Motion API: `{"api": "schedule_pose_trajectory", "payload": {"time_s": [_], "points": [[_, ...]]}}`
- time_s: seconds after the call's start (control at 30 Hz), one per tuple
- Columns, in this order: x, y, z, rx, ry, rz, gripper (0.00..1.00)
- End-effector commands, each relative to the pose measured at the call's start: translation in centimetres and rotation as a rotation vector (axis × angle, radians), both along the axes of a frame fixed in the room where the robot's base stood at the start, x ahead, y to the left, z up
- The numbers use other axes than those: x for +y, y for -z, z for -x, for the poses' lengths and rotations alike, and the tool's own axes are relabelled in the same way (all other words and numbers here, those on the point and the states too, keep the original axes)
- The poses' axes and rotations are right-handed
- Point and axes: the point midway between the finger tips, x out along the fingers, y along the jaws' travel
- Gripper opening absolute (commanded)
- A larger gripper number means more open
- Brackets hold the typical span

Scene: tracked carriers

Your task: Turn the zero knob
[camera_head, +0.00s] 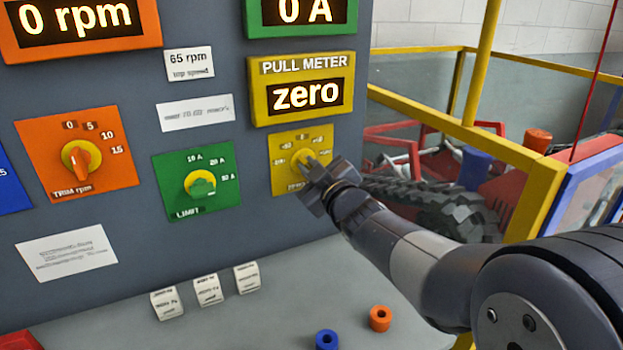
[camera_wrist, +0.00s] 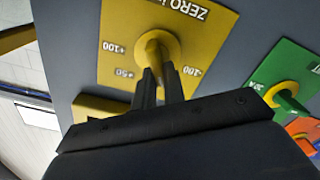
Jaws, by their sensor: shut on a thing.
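The zero knob is a yellow knob (camera_head: 303,157) on a yellow plate (camera_head: 281,181) with a printed scale, low on the right part of the grey panel. In the wrist view the zero knob (camera_wrist: 158,45) stands out from its plate, which reads ZERO (camera_wrist: 120,22). My gripper (camera_head: 314,170) is at the knob, with its two dark fingers (camera_wrist: 159,78) shut on it. The fingers hide part of the knob and the lower scale. Above the plate, the yellow PULL METER display (camera_head: 300,67) reads "zero".
To the left are a green LIMIT knob (camera_head: 199,184) and an orange TRIM knob (camera_head: 82,158). Several white tags stand on the grey ledge (camera_head: 260,310) below, with a blue ring (camera_head: 327,340) and an orange ring (camera_head: 380,318). A yellow rail (camera_head: 480,135) runs at the right.

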Motion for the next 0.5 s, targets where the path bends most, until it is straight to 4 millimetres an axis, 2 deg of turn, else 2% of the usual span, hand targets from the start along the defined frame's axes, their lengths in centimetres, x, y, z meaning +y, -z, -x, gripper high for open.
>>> {"api": "schedule_pose_trajectory", "payload": {"time_s": [0.5], "points": [[0.11, 0.06, 0.05, -0.035, -0.001, 0.084, 0.0]]}}
